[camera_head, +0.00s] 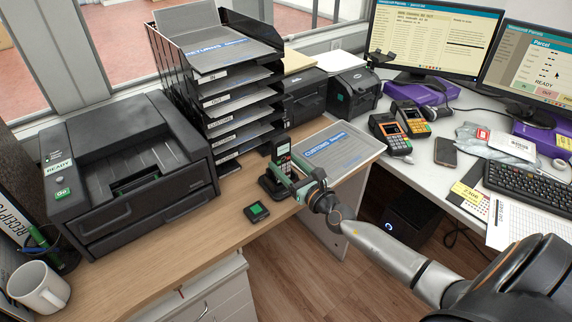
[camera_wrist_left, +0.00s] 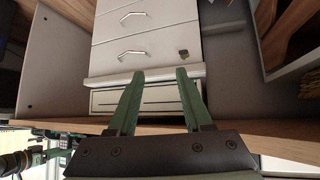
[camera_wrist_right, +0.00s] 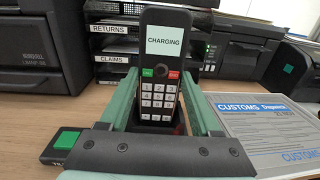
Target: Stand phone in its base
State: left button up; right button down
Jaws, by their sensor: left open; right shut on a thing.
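The black cordless phone (camera_head: 281,153) stands upright in its dark base (camera_head: 268,186) on the wooden counter. In the right wrist view the phone (camera_wrist_right: 159,90) faces me, and its screen reads "CHARGING". My right gripper (camera_head: 288,172) is shut on the phone, with one green finger on each side of its lower half. The gripper hides most of the base and the phone's foot in the right wrist view. My left gripper (camera_wrist_left: 155,74) is open and empty in front of white drawers, seen only in the left wrist view.
A customs tray (camera_head: 340,150) is close on the right. A stack of black letter trays (camera_head: 215,100) stands behind, and a printer (camera_head: 125,170) is at left. Bare counter lies in front.

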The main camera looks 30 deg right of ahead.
jog(key=shift+c, duration=0.3)
grip_release()
jog(key=shift+o, duration=0.2)
jog(key=shift+s+f, duration=0.1)
jog(key=shift+s, duration=0.7)
pick_arm(q)
jog(key=shift+w+d+r+h+b, duration=0.15)
jog(key=shift+w+d+r+b, duration=0.1)
jog(key=shift+w+d+b, duration=0.15)
jog(key=shift+w+d+r+h+b, duration=0.2)
jog(key=shift+w+d, duration=0.1)
jog(key=shift+d, duration=0.2)
pick_arm(e)
jog(key=s, duration=1.1)
jog(key=shift+d, duration=0.15)
pick_arm(q)
jog(key=shift+s+f, duration=0.15)
jog(key=shift+s, duration=0.1)
